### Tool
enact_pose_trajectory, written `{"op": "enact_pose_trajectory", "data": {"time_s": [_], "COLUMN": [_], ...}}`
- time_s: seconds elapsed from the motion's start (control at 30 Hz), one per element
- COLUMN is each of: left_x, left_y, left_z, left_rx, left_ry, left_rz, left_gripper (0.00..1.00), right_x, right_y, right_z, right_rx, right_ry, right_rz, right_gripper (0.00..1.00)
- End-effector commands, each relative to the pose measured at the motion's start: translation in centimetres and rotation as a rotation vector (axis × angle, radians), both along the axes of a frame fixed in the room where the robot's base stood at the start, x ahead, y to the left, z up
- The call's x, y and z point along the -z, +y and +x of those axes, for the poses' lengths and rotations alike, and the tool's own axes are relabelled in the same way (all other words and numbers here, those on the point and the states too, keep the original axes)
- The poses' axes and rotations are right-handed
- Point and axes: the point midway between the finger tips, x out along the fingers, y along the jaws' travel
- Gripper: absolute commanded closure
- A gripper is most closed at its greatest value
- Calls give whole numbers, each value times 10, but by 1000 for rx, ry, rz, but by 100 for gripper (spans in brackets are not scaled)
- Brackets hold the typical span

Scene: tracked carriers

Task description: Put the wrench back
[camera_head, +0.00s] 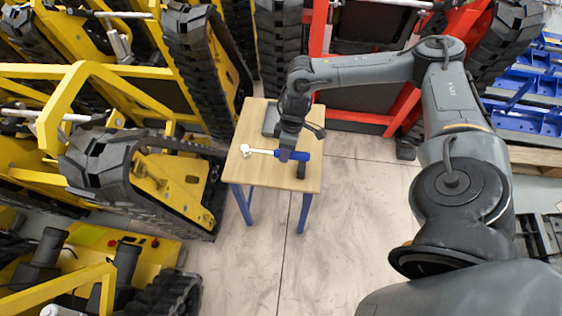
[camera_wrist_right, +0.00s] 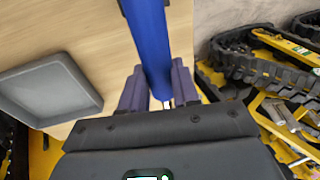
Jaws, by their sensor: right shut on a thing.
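The wrench (camera_head: 262,151) has a silver head and a blue handle. It lies crosswise over the small wooden table, head to the left in the head view. My right gripper (camera_head: 284,155) is shut on the blue handle. In the right wrist view the handle (camera_wrist_right: 149,45) runs between the two purple-grey fingers, and the head is out of frame. A shallow grey tray (camera_wrist_right: 62,108) sits on the table and looks empty in its visible part. In the head view the tray (camera_head: 270,122) is partly hidden behind my right arm. My left gripper is not in view.
The wooden table (camera_head: 248,178) has blue legs. Yellow tracked carriers (camera_head: 150,170) crowd the left, and a red one (camera_head: 318,40) stands behind. Floor in front of the table is clear.

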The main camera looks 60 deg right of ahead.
Motion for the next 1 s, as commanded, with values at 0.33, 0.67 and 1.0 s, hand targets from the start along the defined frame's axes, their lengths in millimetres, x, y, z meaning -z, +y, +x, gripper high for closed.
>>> {"op": "enact_pose_trajectory", "data": {"time_s": [0.33,0.67,1.0], "left_x": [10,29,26], "left_y": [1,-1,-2], "left_z": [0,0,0], "left_rx": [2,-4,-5], "left_ry": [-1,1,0], "left_rz": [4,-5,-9], "left_gripper": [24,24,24], "right_x": [15,48,48], "right_y": [9,9,9], "right_z": [9,10,9], "right_rx": [1,-1,0], "right_ry": [-1,-1,-1], "right_rz": [-2,-1,-1], "right_gripper": [100,100,100]}}
